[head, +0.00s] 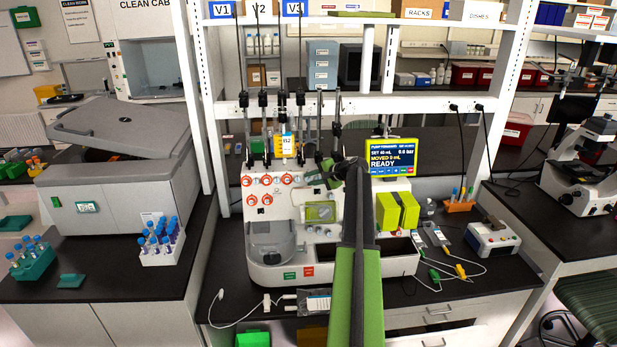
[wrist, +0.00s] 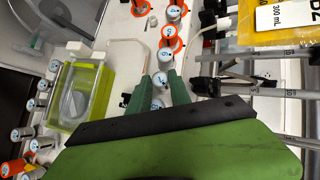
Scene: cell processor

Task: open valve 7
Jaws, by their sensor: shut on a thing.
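The cell processor (head: 285,225) is a white machine on the dark bench, with several small valve knobs on its face. Orange-collared valve knobs (head: 266,180) show left of my gripper (head: 315,178) in the head view. In the wrist view my gripper (wrist: 161,88) has its green fingers closed on a small pale valve knob (wrist: 159,79) with a blue-marked cap. The number on this knob is too small to read. Another orange-collared knob (wrist: 167,33) stands beyond the fingers. My arm hides part of the machine's face in the head view.
A yellow-green framed clear block (wrist: 80,95) sits left of my fingers. Grey rods (wrist: 240,84) and a yellow-framed bag (wrist: 283,18) are at the right. The pump screen (head: 391,158) reads READY and MOVED 0 mL. Cables and clamps lie on the bench at right.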

